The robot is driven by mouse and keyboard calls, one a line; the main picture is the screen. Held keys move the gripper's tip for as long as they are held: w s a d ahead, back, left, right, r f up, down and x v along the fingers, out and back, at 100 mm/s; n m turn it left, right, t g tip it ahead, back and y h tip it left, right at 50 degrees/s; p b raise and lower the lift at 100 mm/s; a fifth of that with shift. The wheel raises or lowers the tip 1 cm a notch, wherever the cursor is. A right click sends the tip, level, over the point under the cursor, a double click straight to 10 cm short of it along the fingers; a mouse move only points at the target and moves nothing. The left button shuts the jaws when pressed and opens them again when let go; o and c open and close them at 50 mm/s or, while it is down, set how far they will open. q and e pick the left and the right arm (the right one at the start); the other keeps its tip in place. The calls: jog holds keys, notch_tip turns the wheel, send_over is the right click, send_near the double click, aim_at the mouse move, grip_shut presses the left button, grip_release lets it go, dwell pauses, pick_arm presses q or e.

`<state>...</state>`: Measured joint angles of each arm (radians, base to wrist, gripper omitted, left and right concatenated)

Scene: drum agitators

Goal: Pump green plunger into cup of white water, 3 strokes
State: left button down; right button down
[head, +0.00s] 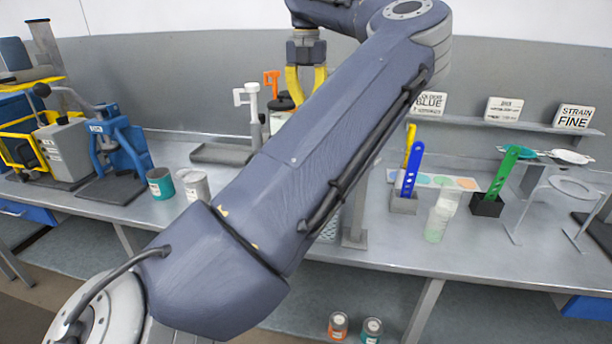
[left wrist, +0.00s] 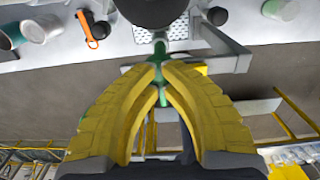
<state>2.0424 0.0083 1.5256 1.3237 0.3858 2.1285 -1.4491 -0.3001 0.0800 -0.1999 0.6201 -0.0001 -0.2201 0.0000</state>
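My left gripper (head: 306,84) has yellow fingers and points down behind my own arm in the head view. In the left wrist view its fingertips (left wrist: 160,68) are drawn together on the green plunger (left wrist: 160,48), with green also showing between the fingers. A dark round top (left wrist: 150,8) lies beyond it, partly cut off by the frame edge. My arm hides the green plunger and whatever stands under it in the head view, so I cannot see its cup or the liquid. My right gripper is not in view.
A white plunger handle (head: 250,98) and an orange one (head: 272,82) stand beside my left gripper. Teal (head: 160,183) and white (head: 196,187) cans sit left. A blue tool (head: 412,168), green tool (head: 503,172) and pale green cup (head: 436,225) stand right.

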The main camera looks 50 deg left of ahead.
pick_arm(q)
jog(key=shift+f, duration=0.55)
jog(key=shift+r, duration=3.25)
notch_tip(320, 180, up, 6)
